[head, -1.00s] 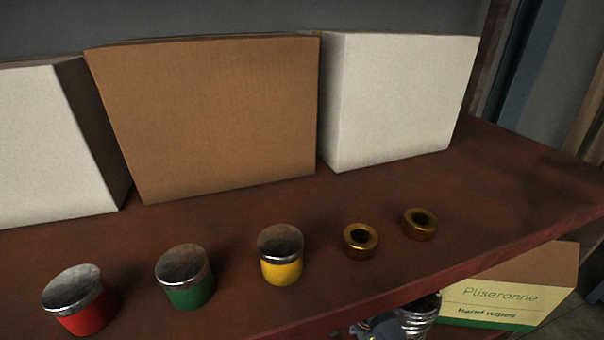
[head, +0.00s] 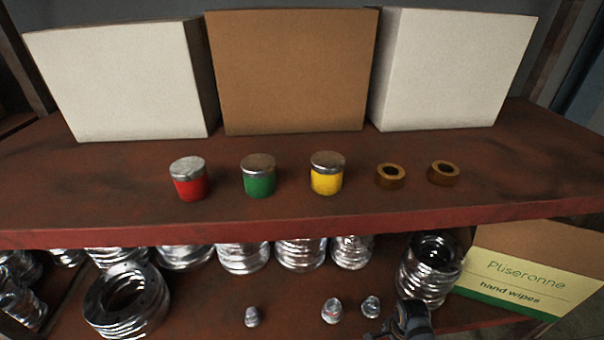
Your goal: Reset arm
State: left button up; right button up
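Part of a dark gripper (head: 410,322), which looks like my right one, shows at the bottom edge of the head view, right of centre. It is in front of the lower shelf, just below a stack of shiny metal rings (head: 430,268). Its fingers are too small and cut off to tell whether they are open or shut. I cannot tell whether it touches anything. My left gripper is not in view.
The upper shelf (head: 290,217) holds red (head: 189,188), green (head: 259,184) and yellow (head: 327,182) capped jars, two brass rings (head: 390,176) and large boxes (head: 290,75). Metal rings and small metal parts (head: 331,310) lie below. A hand wipes box (head: 515,275) stands right.

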jog(key=s+d+f+n, duration=0.2)
jog(key=s+f+n, duration=0.65)
jog(key=f, duration=0.65)
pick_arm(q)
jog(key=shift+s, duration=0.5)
pick_arm(e)
jog(key=s+f+n, duration=0.4)
jog(key=s+f, duration=0.1)
jog(key=s, duration=0.5)
jog(key=s+f+n+t, duration=0.1)
jog(key=s+f+n, duration=0.3)
jog(key=s, duration=0.6)
jog(key=shift+d+f+h, duration=0.15)
jog(key=shift+f+h, duration=0.15)
jog(key=shift+f, duration=0.1)
